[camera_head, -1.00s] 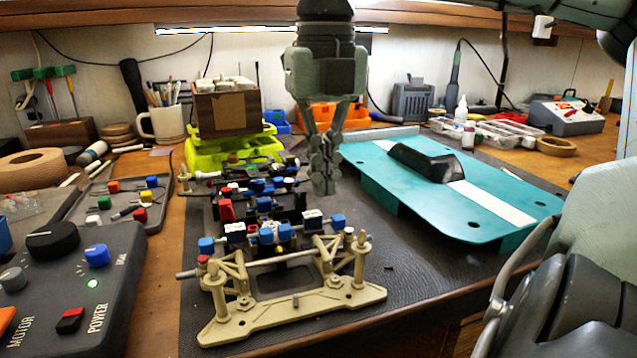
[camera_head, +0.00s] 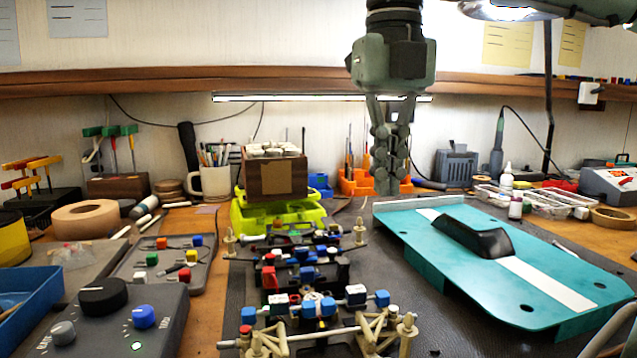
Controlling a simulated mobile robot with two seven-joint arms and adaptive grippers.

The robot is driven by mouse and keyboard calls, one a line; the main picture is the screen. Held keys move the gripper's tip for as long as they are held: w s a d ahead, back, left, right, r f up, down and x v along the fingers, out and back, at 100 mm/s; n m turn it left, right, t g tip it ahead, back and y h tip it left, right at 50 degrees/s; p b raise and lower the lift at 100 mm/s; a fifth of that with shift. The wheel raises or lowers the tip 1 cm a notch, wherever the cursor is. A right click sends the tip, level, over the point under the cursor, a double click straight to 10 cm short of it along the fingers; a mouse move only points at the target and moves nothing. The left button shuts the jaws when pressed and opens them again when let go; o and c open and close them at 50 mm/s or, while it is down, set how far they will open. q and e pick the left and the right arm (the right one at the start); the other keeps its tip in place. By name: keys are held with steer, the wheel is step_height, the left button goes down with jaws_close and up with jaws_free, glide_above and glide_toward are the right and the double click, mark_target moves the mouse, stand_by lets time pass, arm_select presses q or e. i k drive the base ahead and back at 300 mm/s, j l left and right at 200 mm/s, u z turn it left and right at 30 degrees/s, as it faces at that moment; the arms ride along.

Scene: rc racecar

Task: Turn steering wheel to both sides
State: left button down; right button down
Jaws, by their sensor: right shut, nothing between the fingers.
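The racecar chassis (camera_head: 304,308), with a beige front frame and blue, red and white blocks, lies on the dark mat at the lower middle. Its near end is cut off by the bottom edge. No part shows clearly as a steering wheel. A control box (camera_head: 165,325) at the lower left carries a large black knob (camera_head: 103,296), a blue knob (camera_head: 143,316) and a grey knob (camera_head: 62,333). My right gripper (camera_head: 388,185) hangs pointing down, shut and empty, above and behind the chassis, apart from it. My left gripper is not in view.
A teal body shell (camera_head: 440,244) with a white stripe lies at the right. A yellow-green case (camera_head: 270,216) under a brown box (camera_head: 275,172) stands behind the chassis. A tray of small parts (camera_head: 170,262) and a blue bin (camera_head: 30,300) are at the left.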

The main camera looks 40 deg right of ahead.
mark_target(104, 296)
steer(key=k+j, duration=1.1)
steer(key=k, duration=0.2)
